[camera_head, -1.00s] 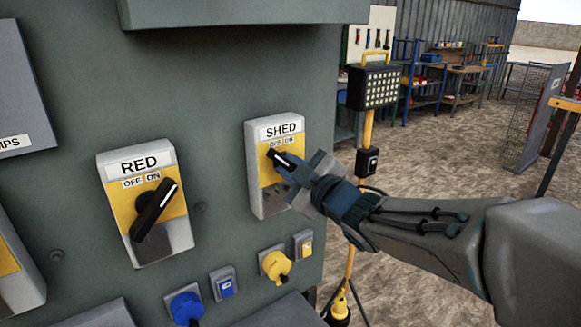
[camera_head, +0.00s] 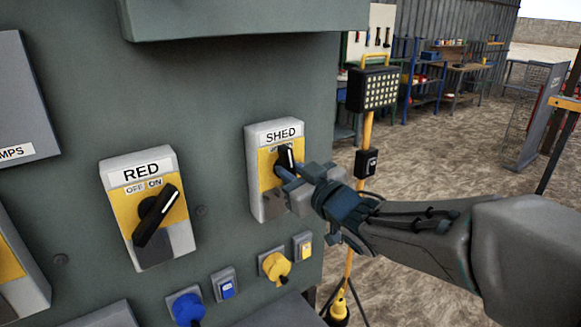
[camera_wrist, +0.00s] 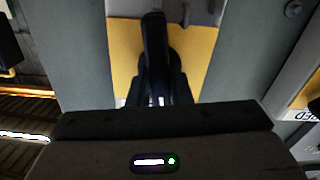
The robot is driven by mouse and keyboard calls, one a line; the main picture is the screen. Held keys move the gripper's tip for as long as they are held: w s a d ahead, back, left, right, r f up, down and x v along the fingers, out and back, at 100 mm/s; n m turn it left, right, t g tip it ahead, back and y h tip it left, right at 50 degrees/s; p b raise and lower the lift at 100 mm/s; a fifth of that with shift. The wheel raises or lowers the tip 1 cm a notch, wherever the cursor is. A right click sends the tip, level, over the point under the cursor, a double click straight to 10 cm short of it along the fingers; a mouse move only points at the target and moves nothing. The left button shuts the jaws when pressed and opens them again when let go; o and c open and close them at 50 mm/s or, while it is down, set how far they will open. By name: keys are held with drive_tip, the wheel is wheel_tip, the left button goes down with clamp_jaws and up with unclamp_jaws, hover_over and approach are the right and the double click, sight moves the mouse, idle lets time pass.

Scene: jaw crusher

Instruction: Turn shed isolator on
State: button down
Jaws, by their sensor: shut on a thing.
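The shed isolator (camera_head: 260,205) is a grey box with a yellow plate and a SHED label on the grey-green cabinet. Its black rotary handle (camera_head: 286,158) has a white mark and now stands close to upright. My gripper (camera_head: 288,176) reaches in from the right and is shut on the handle. In the wrist view the black handle (camera_wrist: 154,45) stands over the yellow plate, with my dark fingers at its lower end. The OFF and ON marks are mostly hidden behind the handle.
The RED isolator (camera_head: 185,238), with its handle slanted, sits to the left on the cabinet (camera_head: 200,90). Blue (camera_head: 187,308) and yellow (camera_head: 276,266) sockets are below. A work light (camera_head: 373,90) on a yellow stand is right of the cabinet, behind my arm.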

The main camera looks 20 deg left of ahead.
drive_tip(key=m+p, duration=0.2)
drive_tip(key=m, duration=0.4)
drive_tip(key=shift+w+m, duration=0.1)
drive_tip(key=shift+m, duration=0.2)
drive_tip(key=shift+d+f+m+p, duration=0.1)
drive_tip(key=shift+m+p, duration=1.1)
drive_tip(key=shift+m, duration=1)
drive_tip(key=c, duration=1.3)
unclamp_jaws()
drive_tip(key=shift+d, duration=0.1)
drive_tip(key=b+v, duration=0.3)
drive_tip(key=v, duration=1)
drive_tip(key=shift+s+d, duration=0.15)
drive_tip(key=shift+s, duration=0.15)
